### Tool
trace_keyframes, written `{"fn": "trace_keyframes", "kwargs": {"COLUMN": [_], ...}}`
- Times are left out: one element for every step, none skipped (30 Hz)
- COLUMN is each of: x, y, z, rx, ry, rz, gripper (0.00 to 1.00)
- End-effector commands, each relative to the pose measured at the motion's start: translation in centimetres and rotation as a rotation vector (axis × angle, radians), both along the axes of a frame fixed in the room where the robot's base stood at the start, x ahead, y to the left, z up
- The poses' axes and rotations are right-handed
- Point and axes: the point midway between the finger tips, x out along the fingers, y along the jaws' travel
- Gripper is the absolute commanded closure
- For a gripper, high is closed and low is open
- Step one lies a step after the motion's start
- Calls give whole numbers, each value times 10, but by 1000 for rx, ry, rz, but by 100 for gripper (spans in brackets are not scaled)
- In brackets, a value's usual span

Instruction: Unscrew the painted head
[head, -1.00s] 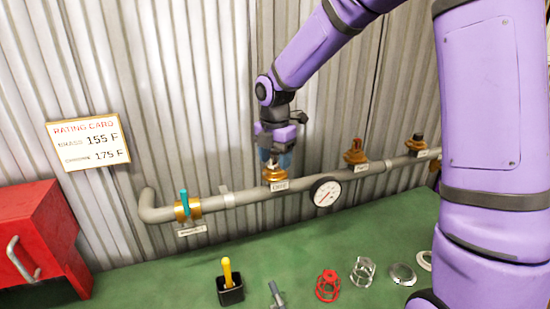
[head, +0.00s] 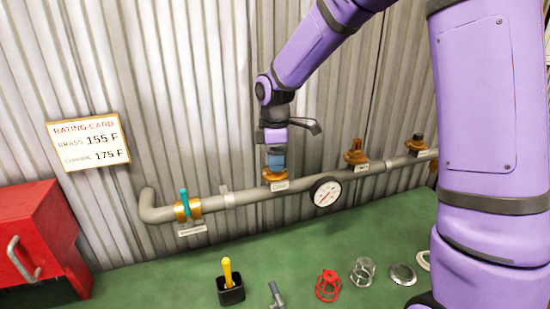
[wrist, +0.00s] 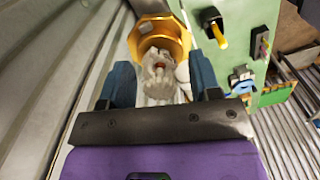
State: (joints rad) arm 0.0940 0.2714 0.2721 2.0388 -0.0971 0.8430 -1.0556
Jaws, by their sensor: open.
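The painted head (wrist: 158,76) is whitish with a small red spot, and it stands in a brass hex fitting (wrist: 160,32) in the wrist view. My gripper (wrist: 162,72) has a blue finger on each side of it. The fingers are open around the head, and whether they touch it is hard to tell. In the head view my gripper (head: 276,161) points down onto the brass fitting (head: 274,175) on the grey pipe (head: 240,197). The fingers hide the head there.
The pipe carries a teal-handled valve (head: 184,207), a gauge (head: 325,192) and two other heads (head: 355,152) (head: 417,142). The green bench holds a black holder (head: 231,292) with a yellow-handled tool, a red cage (head: 328,286) and a wire cage (head: 363,271). A red box (head: 40,240) stands left.

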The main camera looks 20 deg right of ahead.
Motion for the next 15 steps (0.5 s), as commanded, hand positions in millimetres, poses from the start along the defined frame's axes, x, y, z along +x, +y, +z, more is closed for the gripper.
{"fn": "trace_keyframes", "kwargs": {"x": [0,0,0,0,0,0,0,0,0,0,0,0,0,0,0], "y": [0,0,0,0,0,0,0,0,0,0,0,1,1,1,0], "z": [0,0,0,0,0,0,0,0,0,0,0,0,0,0,0], "rx": [0,0,0,0,0,0,0,0,0,0,0,0,0,0,0], "ry": [0,0,0,0,0,0,0,0,0,0,0,0,0,0,0], "rz": [-49,-78,-109,-128,-142,-155,-163,-172,-191,-212,-240,-284,-321,-359,-410], "gripper": [43,43,43,43,43,43,43,43,43,43,43,43,43,43,43]}}
